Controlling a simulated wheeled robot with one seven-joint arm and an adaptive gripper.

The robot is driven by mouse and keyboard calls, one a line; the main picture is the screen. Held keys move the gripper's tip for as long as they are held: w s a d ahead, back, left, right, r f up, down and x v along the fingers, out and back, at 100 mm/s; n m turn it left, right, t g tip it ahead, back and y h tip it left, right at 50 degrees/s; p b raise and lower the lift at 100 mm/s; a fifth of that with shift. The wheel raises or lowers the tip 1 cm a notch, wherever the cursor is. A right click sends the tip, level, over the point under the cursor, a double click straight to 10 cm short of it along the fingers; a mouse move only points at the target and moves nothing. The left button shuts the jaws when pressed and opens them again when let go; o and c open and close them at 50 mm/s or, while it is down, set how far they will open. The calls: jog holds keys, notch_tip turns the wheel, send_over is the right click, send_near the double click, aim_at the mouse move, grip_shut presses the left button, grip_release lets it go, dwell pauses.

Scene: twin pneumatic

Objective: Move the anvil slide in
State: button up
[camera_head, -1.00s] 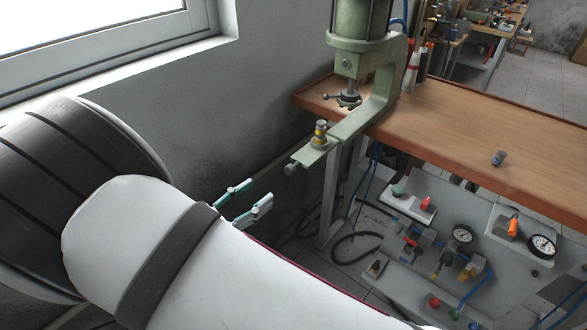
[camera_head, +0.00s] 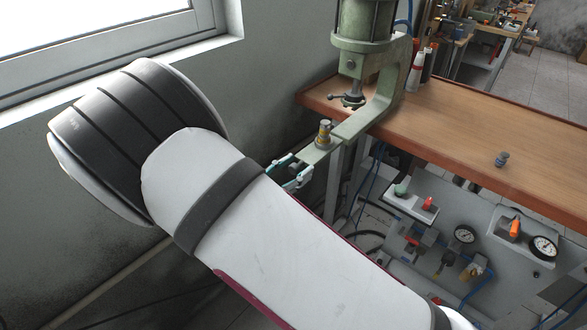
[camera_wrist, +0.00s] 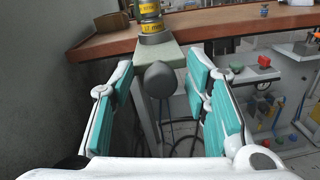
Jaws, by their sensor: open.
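The anvil slide (camera_head: 327,149) is a pale green bar that sticks out from the base of the green press (camera_head: 390,92), past the bench's edge. A yellow-and-grey fitting (camera_head: 324,133) stands upright on it. In the wrist view the slide (camera_wrist: 164,54) ends in a dark round knob (camera_wrist: 160,79). My gripper (camera_head: 287,172) is at the slide's outer end; in the wrist view it is open (camera_wrist: 163,100), with teal pads to the left and right of the knob and gaps on both sides. In the head view the knob is hidden by my gripper.
The wooden bench (camera_head: 450,128) lies behind and right of the slide, with a small fitting (camera_head: 502,159) on it. A grey panel (camera_head: 425,220) with gauges and valves is below the bench. The wall (camera_head: 270,80) is close on the left. Blue hoses hang under the press.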

aim_at(335, 138)
grip_shut()
jog(key=b+x, duration=0.2)
jog(key=x, duration=1)
jog(key=shift+w+a, duration=0.1)
jog(key=shift+w, duration=0.25)
jog(key=shift+w+d, duration=0.2)
jog(key=shift+w, duration=0.05)
grip_release()
jog(key=shift+d, duration=0.1)
jog(key=v, duration=1.2)
jog(key=shift+w, duration=0.1)
